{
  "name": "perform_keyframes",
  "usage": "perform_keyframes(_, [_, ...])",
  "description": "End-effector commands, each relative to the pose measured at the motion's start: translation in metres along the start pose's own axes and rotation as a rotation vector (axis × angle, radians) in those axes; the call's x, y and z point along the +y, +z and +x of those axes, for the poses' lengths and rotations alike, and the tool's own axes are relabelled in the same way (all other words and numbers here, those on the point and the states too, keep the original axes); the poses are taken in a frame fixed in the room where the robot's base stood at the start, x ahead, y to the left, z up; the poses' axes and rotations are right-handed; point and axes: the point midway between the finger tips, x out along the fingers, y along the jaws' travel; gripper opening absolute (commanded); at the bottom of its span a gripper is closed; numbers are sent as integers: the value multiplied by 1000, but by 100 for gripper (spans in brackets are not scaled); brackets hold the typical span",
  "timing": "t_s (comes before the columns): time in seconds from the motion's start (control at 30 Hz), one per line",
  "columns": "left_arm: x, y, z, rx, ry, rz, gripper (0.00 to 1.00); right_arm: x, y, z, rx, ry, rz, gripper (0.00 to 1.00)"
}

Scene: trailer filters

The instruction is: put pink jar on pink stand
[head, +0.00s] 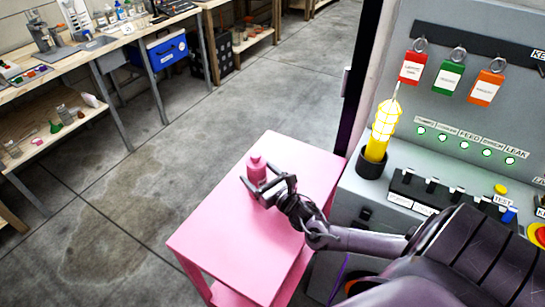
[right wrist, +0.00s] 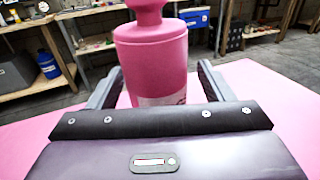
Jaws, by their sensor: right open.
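The pink jar (head: 257,171) stands upright on the top of the pink stand (head: 222,230), near the middle of it. In the right wrist view the jar (right wrist: 152,50) stands between the two fingers, with a pale label low on its side. My right gripper (head: 262,184) is open around the jar, low over the stand top. In the right wrist view its fingers (right wrist: 155,85) are apart from the jar's sides. The jar's base is hidden behind the gripper body there. My left gripper is not in view.
Workbenches with a blue toolbox (head: 166,51) line the back left. The concrete floor (head: 130,190) left of the stand is clear.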

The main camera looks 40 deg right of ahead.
Motion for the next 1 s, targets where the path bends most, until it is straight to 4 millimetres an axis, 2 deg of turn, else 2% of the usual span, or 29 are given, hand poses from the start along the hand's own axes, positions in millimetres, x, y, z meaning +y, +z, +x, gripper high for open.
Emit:
perform_keyframes(0.03, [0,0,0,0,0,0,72,0,-1,-13,5,3,-1,74])
perform_keyframes(0.2, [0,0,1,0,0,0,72,0,-2,-51,5,2,-2,74])
perform_keyframes(0.4, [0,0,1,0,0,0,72,0,-1,-84,3,1,-1,74])
perform_keyframes(0.6, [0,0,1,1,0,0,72,0,1,-96,-1,1,-1,74])
perform_keyframes(1.0, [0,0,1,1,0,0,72,0,1,-97,-1,0,0,74])
